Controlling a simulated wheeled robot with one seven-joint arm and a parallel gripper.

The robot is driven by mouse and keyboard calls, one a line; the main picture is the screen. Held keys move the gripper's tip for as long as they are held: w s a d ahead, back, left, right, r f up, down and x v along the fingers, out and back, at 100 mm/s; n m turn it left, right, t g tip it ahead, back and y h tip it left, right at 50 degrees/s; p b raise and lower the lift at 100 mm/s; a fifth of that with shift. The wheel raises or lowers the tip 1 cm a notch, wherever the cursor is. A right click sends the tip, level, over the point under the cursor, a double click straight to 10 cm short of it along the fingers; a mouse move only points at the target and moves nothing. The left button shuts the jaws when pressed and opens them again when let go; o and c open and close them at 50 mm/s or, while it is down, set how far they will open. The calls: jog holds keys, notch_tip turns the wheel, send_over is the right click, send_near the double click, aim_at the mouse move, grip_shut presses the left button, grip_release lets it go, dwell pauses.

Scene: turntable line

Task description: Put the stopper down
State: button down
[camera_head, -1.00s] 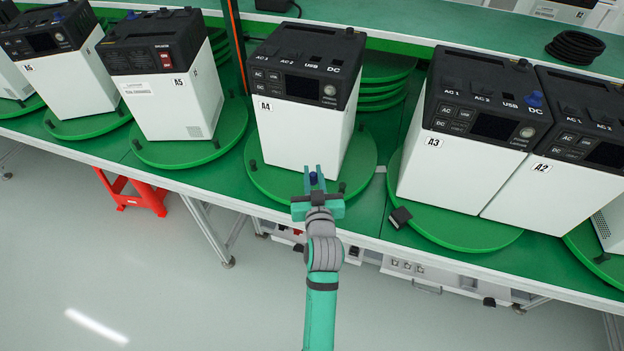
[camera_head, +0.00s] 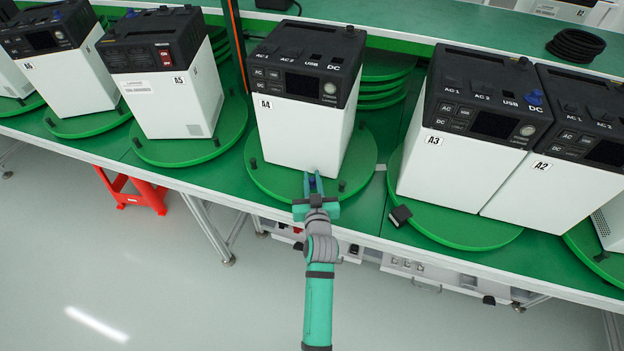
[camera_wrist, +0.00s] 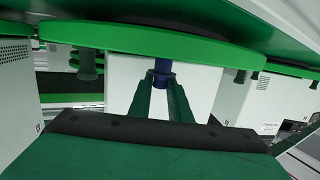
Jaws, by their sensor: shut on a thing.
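My gripper (camera_head: 314,182) is shut on a small dark blue stopper (camera_head: 313,187), at the front edge of the round green turntable (camera_head: 270,184) under the white unit A4 (camera_head: 295,130). In the wrist view, the stopper (camera_wrist: 162,70) stands between the tips of my two green fingers (camera_wrist: 161,92). One end of it meets the rim of the green disc (camera_wrist: 170,42) in that picture; I cannot tell whether they touch. My fingers hide part of the stopper in the head view.
Dark pegs stand on the turntable at its left (camera_head: 253,163) and right (camera_head: 342,186) of my gripper. Unit A3 (camera_head: 450,175) is to the right, with a dark block (camera_head: 400,215) at its turntable's edge. Unit A5 (camera_head: 175,105) is to the left.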

jog(key=shift+f, duration=0.1)
jog(key=c, duration=1.6)
grip_release()
jog(key=shift+c, duration=0.2)
jog(key=s+r+m+h, duration=0.1)
jog(key=s+r, duration=0.1)
jog(key=s, duration=4.6)
jog(key=shift+s+g, duration=0.4)
jog(key=shift+r, duration=0.1)
